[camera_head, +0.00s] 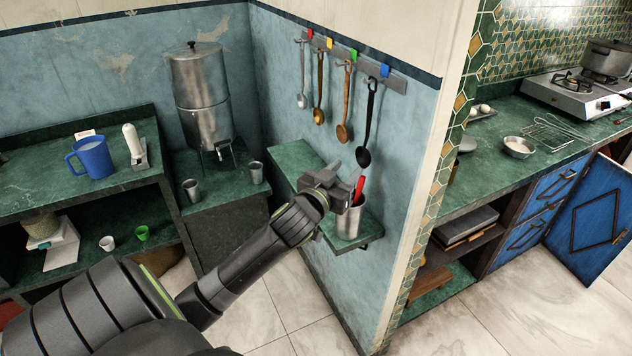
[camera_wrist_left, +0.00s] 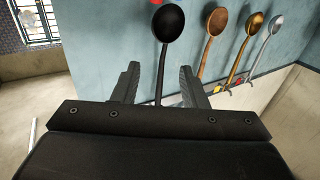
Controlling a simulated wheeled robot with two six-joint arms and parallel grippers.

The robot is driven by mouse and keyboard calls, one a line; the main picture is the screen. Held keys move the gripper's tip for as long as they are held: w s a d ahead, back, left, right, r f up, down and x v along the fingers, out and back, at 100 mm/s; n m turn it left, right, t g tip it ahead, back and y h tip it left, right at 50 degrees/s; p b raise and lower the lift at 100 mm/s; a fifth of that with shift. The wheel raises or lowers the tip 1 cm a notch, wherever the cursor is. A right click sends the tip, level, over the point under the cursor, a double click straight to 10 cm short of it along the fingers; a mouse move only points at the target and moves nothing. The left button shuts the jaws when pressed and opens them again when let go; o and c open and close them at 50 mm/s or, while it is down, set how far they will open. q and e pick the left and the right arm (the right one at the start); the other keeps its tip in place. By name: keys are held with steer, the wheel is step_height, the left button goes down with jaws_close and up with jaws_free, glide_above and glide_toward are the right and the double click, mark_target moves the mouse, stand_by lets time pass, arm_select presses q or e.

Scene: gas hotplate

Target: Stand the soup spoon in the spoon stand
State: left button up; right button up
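Several spoons hang in a row on the wall rack: a silver one (camera_head: 301,88), a brass one (camera_head: 319,92), a wooden one (camera_head: 346,105) and a black one (camera_head: 367,125); I cannot tell by label which is the soup spoon. A metal cup (camera_head: 348,222), seemingly the spoon stand, stands on the green wall shelf with a red-handled thing (camera_head: 360,190) in it. My left gripper (camera_head: 347,174) is open in front of the cup, below and left of the black spoon's bowl. In the left wrist view, the black spoon (camera_wrist_left: 165,50) shows between the open fingers (camera_wrist_left: 157,88), apparently beyond them. My right gripper is out of view.
The green wall shelf (camera_head: 296,160) is otherwise bare at its far part. Left are a metal urn (camera_head: 200,90), cups and a blue mug (camera_head: 92,157). The wall's tiled end (camera_head: 425,200) stands right of the shelf, before the stove counter.

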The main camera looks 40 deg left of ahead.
arm_select(q)
steer(key=s+d+b, duration=0.2)
steer(key=s, duration=1.3)
steer(key=shift+f, duration=0.1)
steer(key=s+a+f+g+y, duration=0.1)
steer(key=a+f+g, duration=0.2)
steer(key=f, duration=1)
steer(key=s+a+f+g, duration=0.2)
steer(key=a+f+g, duration=0.1)
steer(key=f, duration=1)
steer(key=s+a+f+g+y, duration=0.1)
steer(key=a+f+g, duration=0.2)
steer(key=f, duration=1)
steer(key=s+d+f+g+h, duration=0.1)
steer(key=s+d+f+g, duration=0.2)
steer(key=s+d+f, duration=0.4)
steer(key=s+d+f+g+h, duration=0.2)
steer(key=s+d+f+g, duration=0.2)
steer(key=s+f, duration=1.3)
steer(key=s+d, duration=0.3)
steer(key=s, duration=0.3)
steer(key=shift+f+m+g, duration=0.3)
steer(key=shift+f+m, duration=0.1)
